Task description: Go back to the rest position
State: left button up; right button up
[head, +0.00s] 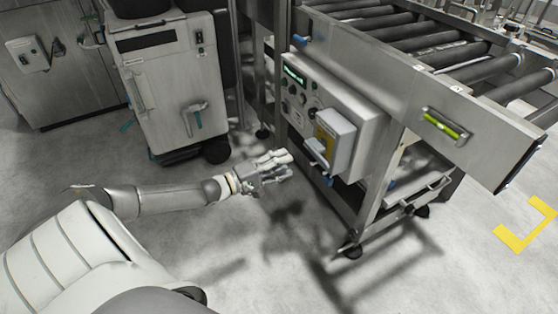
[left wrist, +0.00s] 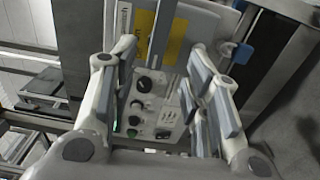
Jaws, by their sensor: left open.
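My left gripper (head: 283,165) is open and empty in the head view, at the end of my outstretched left arm. It hangs over the floor, just left of the grey control box (head: 325,112) on the roller conveyor's frame. In the left wrist view the open fingers of the left gripper (left wrist: 165,85) spread on both sides of the panel, with knobs and buttons (left wrist: 146,105) showing between them. I cannot tell whether a finger touches the box. My right gripper is not in view.
A wheeled grey cabinet (head: 165,85) stands at the back left. The conveyor's legs and low bars stand close to the gripper. Bare floor (head: 250,240) lies in front, with a yellow floor mark (head: 530,225) at right.

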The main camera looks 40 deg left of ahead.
pick_arm(q)
jog(key=shift+s+a, duration=0.1)
jog(key=shift+s, duration=0.2)
jog(key=shift+f, duration=0.1)
dwell(0.3)
